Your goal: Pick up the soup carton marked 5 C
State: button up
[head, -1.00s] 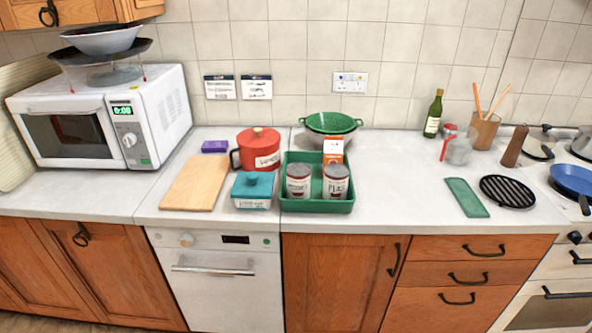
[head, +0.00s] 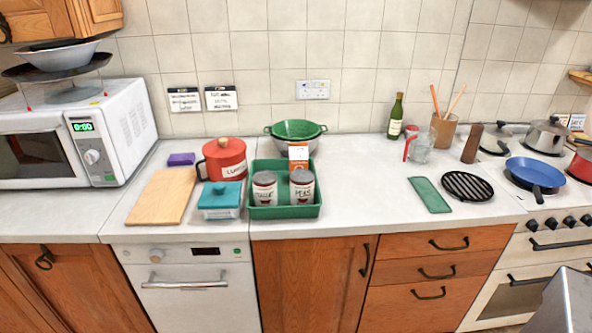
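An orange and white carton (head: 298,152) stands upright at the back of the green tray (head: 284,213) on the counter. Two cans stand in front of it, a left can (head: 265,189) and a right can (head: 301,187), and the right one hides its lower part. The marking on the carton is too small to read, so I cannot tell whether it is 5 C. My gripper is not in view.
A red pot (head: 224,160), a teal box (head: 221,200) and a wooden board (head: 162,195) lie left of the tray. A green colander (head: 296,130) is behind it. The counter (head: 360,190) right of the tray is clear up to a green mat (head: 431,195).

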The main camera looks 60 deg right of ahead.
aim_at(298, 152)
jog(key=u, duration=0.4)
jog(key=k, duration=1.2)
jog(key=u, duration=0.05)
